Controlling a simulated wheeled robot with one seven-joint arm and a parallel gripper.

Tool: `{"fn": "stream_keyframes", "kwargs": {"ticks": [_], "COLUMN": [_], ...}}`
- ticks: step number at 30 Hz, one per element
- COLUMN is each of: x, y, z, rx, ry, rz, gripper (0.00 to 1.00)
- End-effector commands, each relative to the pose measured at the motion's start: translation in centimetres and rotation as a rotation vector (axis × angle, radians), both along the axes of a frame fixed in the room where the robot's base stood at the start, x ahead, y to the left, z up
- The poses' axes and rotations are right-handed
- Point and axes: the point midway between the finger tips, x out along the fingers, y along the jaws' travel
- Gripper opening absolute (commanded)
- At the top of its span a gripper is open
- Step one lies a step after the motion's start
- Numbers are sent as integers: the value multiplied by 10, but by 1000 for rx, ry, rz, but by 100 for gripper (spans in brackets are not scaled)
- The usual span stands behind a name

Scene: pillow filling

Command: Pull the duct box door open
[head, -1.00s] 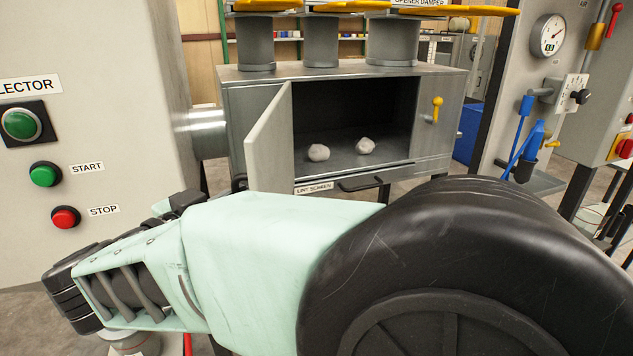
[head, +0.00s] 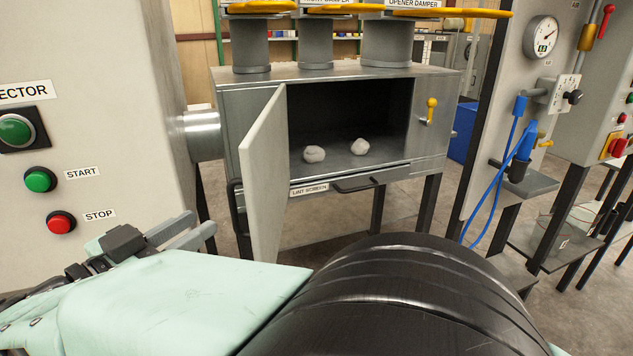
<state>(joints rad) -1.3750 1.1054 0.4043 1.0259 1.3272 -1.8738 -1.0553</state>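The duct box (head: 345,75) stands in the middle of the head view, with its front opening uncovered. Its door (head: 264,180) is hinged at the left side of the opening and swung well outward, showing nearly edge-on. A dark handle (head: 235,208) sits on the door's outer left side. My gripper (head: 203,226) is left of and below the handle, with its two grey fingers apart and nothing seen between them. It appears clear of the handle. My arm covers the lower part of the view.
Two pale lint clumps (head: 314,154) lie inside the box. A lint screen drawer handle (head: 358,185) sticks out below the opening. A panel with green and red buttons (head: 40,180) stands close on the left. A stand with blue hoses (head: 520,150) is at the right.

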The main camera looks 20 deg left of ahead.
Motion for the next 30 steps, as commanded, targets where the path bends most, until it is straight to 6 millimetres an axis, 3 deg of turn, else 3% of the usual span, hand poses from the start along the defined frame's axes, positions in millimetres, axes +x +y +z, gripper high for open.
{"fn": "stream_keyframes", "kwargs": {"ticks": [6, 12, 18, 30], "x": [-50, -79, -89, -88], "y": [8, 12, 13, 13], "z": [1, 1, 1, 0], "rx": [0, 1, 1, 1], "ry": [0, 0, -1, -1], "rz": [2, 0, -1, -2], "gripper": [29, 29, 29, 29]}}
